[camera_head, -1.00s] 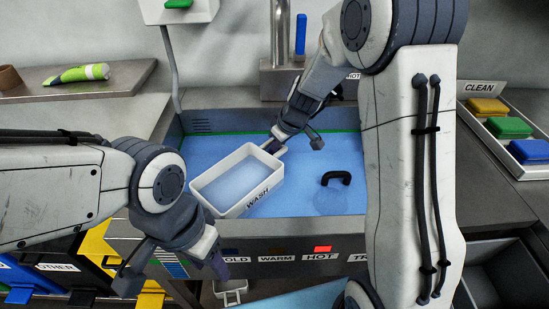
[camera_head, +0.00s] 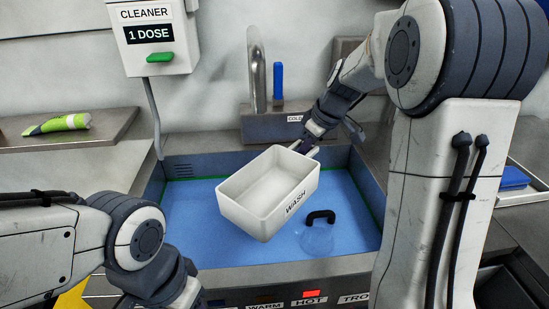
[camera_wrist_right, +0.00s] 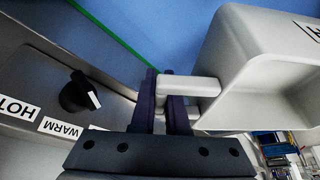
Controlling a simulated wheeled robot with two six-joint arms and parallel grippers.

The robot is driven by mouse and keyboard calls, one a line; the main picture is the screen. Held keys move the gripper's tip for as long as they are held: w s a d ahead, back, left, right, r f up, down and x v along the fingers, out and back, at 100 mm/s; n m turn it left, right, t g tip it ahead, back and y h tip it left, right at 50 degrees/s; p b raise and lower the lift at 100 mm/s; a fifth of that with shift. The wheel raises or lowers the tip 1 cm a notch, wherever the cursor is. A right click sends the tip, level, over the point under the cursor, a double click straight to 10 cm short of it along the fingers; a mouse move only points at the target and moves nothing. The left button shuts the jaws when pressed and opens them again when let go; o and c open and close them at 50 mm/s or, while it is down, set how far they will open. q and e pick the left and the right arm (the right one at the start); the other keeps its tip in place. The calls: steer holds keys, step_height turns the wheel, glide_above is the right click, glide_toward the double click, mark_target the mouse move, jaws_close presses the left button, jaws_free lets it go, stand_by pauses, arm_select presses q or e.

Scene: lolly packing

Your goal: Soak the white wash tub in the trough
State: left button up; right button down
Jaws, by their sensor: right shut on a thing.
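The white wash tub (camera_head: 240,212), labelled WASH, hangs over the trough (camera_head: 205,168), which holds blue water. Its inside looks bare, and its underside appears clear of the water. My right gripper (camera_head: 309,147) is shut on the tub's handle at its far right corner. In the right wrist view, my right gripper's dark fingers (camera_wrist_right: 165,102) close around the pale handle of the tub (camera_wrist_right: 235,75). My left arm comes in at the lower left. Its fingers are cut off by the bottom edge.
A clear round thing with a black handle (camera_head: 320,217) is in the water, right of the tub. A tap (camera_head: 257,75) and a blue lever (camera_head: 278,80) stand behind. A cleaner dispenser (camera_head: 150,38) with a green lever hangs back left. HOT (camera_head: 309,301) is lit red.

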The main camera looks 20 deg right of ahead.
steer(key=s+d+r+p, duration=0.1)
steer(key=d+r+p, duration=0.2)
steer(key=d, duration=0.3)
steer(key=shift+r, duration=0.85)
steer(key=shift+s+d, duration=0.1)
stand_by(0.7)
